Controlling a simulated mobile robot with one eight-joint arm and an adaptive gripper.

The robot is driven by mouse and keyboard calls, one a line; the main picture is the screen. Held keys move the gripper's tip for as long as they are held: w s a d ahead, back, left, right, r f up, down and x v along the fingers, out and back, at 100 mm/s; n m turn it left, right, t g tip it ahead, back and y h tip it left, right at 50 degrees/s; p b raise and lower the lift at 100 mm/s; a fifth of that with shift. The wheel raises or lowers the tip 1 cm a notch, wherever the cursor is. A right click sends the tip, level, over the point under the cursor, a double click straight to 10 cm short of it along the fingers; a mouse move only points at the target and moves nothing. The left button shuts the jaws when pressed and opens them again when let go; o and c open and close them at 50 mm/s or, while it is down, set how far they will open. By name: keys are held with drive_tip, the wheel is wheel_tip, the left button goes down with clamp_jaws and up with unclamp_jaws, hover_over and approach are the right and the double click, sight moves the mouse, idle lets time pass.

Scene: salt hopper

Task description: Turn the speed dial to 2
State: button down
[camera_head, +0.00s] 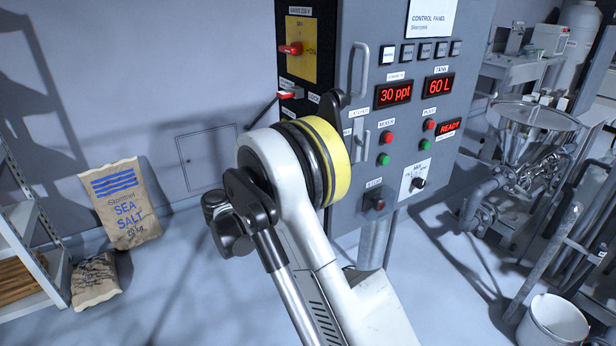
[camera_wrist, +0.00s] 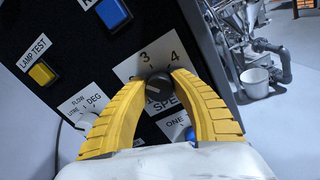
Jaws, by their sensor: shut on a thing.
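The speed dial (camera_wrist: 158,88) is a dark round knob on a white plate marked "SPEED" (camera_wrist: 130,68), on a black panel face in the wrist view. The figures 3 and 4 show above it; the other figures are covered by the fingers. I cannot make out where its pointer stands. My gripper (camera_wrist: 158,82) has its two yellow ribbed fingers closed on the knob from both sides. In the head view the gripper and the dial are hidden behind my arm and the cabinet's side.
The grey control cabinet (camera_head: 375,150) stands behind my arm. Salt sacks (camera_head: 126,205) stand at the left; floor is open between.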

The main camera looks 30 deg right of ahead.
drive_tip(key=shift+r+n, duration=0.1)
drive_tip(key=shift+n, duration=2.1)
drive_tip(key=c, duration=1)
unclamp_jaws()
drive_tip(key=shift+c, duration=0.2)
drive_tip(key=a, duration=1.2)
drive_tip(key=shift+s, duration=0.3)
